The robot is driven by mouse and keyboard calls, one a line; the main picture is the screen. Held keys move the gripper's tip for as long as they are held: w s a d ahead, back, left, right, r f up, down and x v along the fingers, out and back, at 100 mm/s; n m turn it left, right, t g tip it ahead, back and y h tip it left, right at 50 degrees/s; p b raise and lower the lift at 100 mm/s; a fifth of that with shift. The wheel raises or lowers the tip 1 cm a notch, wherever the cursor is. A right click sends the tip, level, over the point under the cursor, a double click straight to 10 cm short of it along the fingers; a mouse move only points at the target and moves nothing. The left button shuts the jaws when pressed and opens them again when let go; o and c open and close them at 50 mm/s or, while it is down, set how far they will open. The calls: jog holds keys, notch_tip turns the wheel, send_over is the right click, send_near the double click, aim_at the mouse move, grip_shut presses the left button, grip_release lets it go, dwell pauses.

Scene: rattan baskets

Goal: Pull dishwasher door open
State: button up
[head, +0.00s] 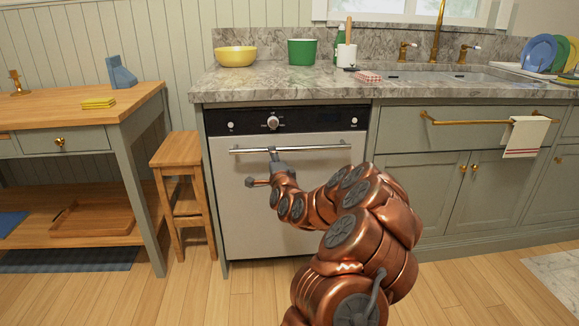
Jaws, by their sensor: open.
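The dishwasher door (235,215) is a plain light-grey panel under the counter, below a black control strip (310,118) with a knob. It stands upright and looks shut. A horizontal metal bar handle (320,147) runs along its top. My gripper (273,153) is at the left part of this bar, with its fingertips at or very near it. The fingers are small in the picture, and contact with the bar cannot be told. My copper arm covers the lower right part of the door.
A wooden stool (178,150) stands just left of the dishwasher, beside a side table (60,112). Cabinets (480,185) with a gold towel rail (470,120) are to the right. Wooden floor (240,290) in front of the door is clear apart from my arm.

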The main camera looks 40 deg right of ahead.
aim_at(289, 151)
jog(key=d+h, duration=0.1)
jog(key=d, duration=0.1)
jog(key=d+f+m+b, duration=0.1)
jog(key=d, duration=0.1)
jog(key=s+d+f+m+h, duration=0.1)
jog(key=d, duration=0.1)
jog(key=shift+s+d+f+h+b, duration=0.1)
jog(key=shift+d+f+h+b, duration=0.05)
jog(key=shift+d+h+b, duration=0.2)
jog(key=shift+b+x, duration=0.65)
jog(key=shift+x, duration=2.05)
grip_shut()
